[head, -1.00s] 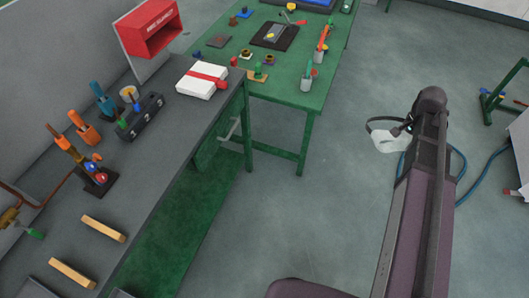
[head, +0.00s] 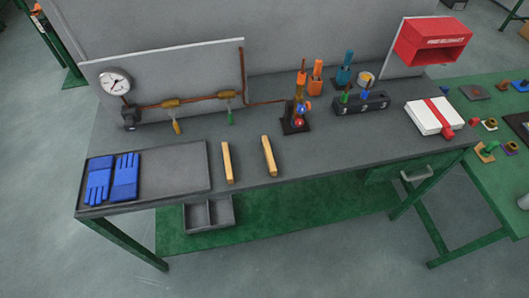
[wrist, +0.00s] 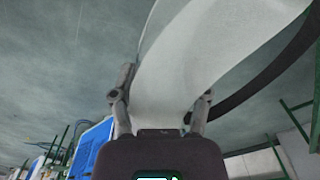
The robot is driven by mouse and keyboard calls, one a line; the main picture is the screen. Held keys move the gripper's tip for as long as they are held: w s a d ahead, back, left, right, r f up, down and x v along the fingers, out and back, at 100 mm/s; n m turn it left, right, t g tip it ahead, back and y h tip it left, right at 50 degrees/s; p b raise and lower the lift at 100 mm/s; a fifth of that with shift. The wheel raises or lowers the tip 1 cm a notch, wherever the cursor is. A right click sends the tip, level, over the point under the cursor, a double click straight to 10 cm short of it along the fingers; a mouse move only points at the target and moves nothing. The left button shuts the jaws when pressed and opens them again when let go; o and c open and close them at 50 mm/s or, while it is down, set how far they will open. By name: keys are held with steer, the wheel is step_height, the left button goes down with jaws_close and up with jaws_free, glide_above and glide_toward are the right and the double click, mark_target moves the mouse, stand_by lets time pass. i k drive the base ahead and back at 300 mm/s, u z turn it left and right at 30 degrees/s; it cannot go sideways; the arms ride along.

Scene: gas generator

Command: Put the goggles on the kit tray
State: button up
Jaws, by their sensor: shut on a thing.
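The goggles (wrist: 205,55) fill the upper middle of the wrist view, with a clear, pale lens and a dark strap curving off to the right. My gripper (wrist: 162,98) is shut on them, one finger on each side. The kit tray (head: 180,168) is a dark, shallow tray at the left end of the grey bench in the head view. Two blue gloves (head: 112,178) lie in its left part; its right part is bare. The goggles and my gripper do not show in the head view.
Two wooden bars (head: 227,163) lie right of the tray. A gauge with copper piping (head: 116,84) stands behind it. A burner-like stand (head: 297,120), a black block (head: 362,104) and a white box (head: 434,117) are further right. Open floor lies before the bench.

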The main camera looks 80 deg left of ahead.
mark_target(177, 170)
steer(key=z, duration=0.05)
steer(key=k, duration=1)
steer(key=u, duration=0.9)
steer(key=k, duration=0.6)
steer(key=u, duration=0.4)
